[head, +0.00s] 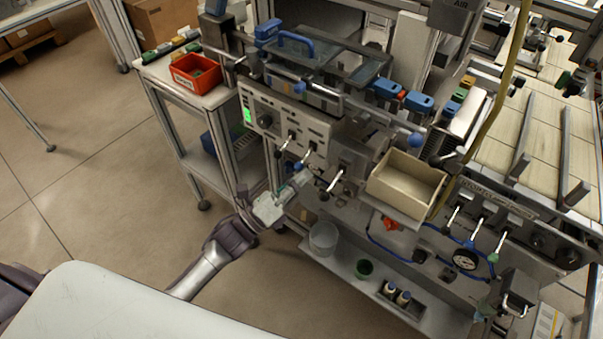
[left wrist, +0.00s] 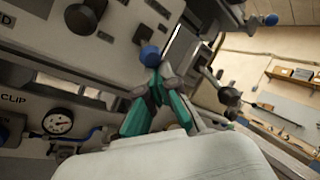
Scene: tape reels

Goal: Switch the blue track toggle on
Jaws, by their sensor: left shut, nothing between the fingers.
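In the left wrist view, a toggle with a round blue tip (left wrist: 150,56) stands out from the grey machine panel. My left gripper (left wrist: 156,84) has its teal fingers shut and empty, with the tips right at this blue tip; whether they touch I cannot tell. In the head view my left gripper (head: 298,180) reaches the front of the machine, just below the control panel (head: 290,122) and its row of short levers. My right gripper is in neither view.
An open beige bin (head: 405,184) sits right of the levers. A pressure gauge (head: 466,259) and more levers are at the right. The floor at left is free.

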